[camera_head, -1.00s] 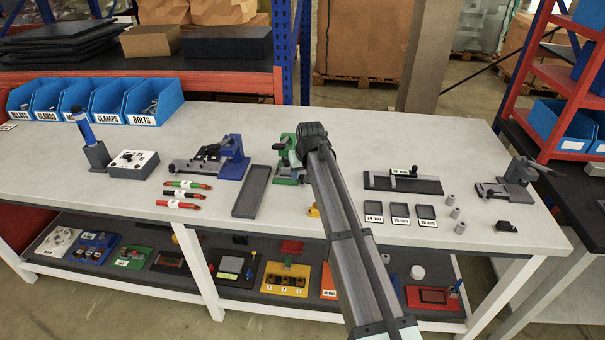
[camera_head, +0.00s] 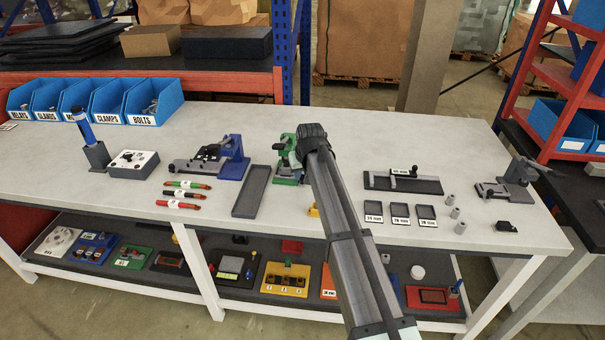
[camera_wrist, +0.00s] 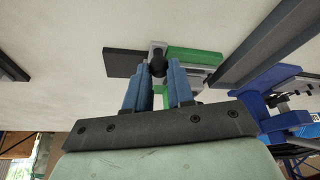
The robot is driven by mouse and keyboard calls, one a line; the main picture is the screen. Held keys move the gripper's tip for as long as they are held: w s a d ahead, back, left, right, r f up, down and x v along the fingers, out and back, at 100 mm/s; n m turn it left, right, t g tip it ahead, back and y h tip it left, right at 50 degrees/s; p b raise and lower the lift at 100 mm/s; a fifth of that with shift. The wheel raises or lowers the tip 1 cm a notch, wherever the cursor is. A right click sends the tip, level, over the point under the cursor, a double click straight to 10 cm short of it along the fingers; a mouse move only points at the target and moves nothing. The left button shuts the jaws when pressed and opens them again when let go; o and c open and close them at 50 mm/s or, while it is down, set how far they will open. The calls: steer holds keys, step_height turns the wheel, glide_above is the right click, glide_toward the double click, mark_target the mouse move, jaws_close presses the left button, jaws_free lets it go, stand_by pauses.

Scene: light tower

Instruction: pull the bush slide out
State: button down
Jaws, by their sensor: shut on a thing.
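The green fixture (camera_head: 287,155) stands on the bench just left of my arm's wrist in the head view, which hides part of it. In the wrist view the green body (camera_wrist: 195,52) lies beyond my fingers, with a dark flat plate (camera_wrist: 122,63) to its left. A black round knob (camera_wrist: 157,64), seemingly the bush slide's handle, sits between them. My gripper (camera_wrist: 159,70) has its two blue fingers around this knob and is shut on it. The fingertips' contact is partly hidden. The head view hides the fingers behind my wrist.
A blue fixture (camera_head: 232,155) and a long dark tray (camera_head: 252,190) stand to the left. A black rail plate (camera_head: 420,185), small labelled trays (camera_head: 399,211) and grey bushes (camera_head: 455,213) lie to the right. The bench between them is partly clear.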

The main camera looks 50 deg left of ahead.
stand_by(0.3)
steer(key=w+d, duration=0.6)
steer(key=shift+w+d, duration=0.15)
steer(key=shift+w, duration=0.05)
steer(key=c, duration=1)
jaws_free()
steer(key=shift+d, duration=0.1)
steer(key=shift+c, duration=0.2)
steer(key=shift+o, duration=0.3)
steer(key=shift+r, duration=0.1)
steer(key=v, duration=1.3)
steer(key=shift+r, duration=0.25)
